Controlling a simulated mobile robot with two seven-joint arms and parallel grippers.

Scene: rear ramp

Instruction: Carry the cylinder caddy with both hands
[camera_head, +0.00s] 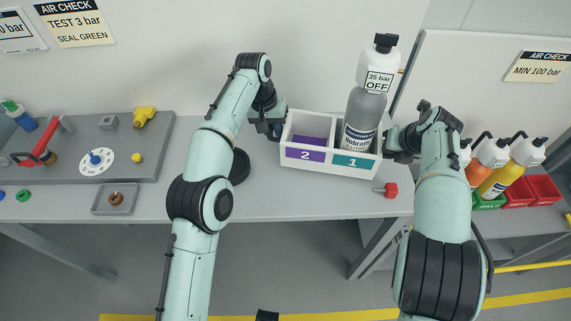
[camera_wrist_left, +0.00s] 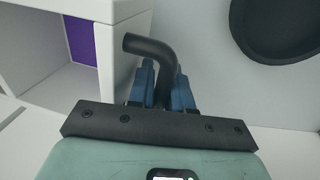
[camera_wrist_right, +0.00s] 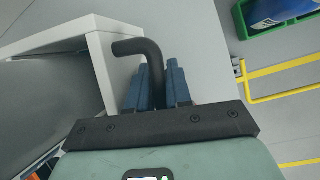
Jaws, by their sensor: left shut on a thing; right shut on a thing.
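The white cylinder caddy (camera_head: 331,168) is at the back right of the bench. It has a purple compartment marked 2, which looks empty, and a teal compartment marked 1. A grey and white cylinder (camera_head: 363,105) with a "35 bar OFF" tag stands in compartment 1. My left gripper (camera_head: 274,128) is shut on the black bent handle (camera_wrist_left: 152,50) at the caddy's left end. My right gripper (camera_head: 398,150) is shut on the matching black handle (camera_wrist_right: 142,50) at its right end. Whether the caddy rests on the bench or hangs just above it, I cannot tell.
A grey panel (camera_head: 90,160) with a dial, yellow fittings and a red-handled tool lies at the left. A red knob (camera_head: 391,190) lies near the bench's front edge. Several cylinders stand in a green bin (camera_head: 488,202) beside red bins (camera_head: 543,188) at the right.

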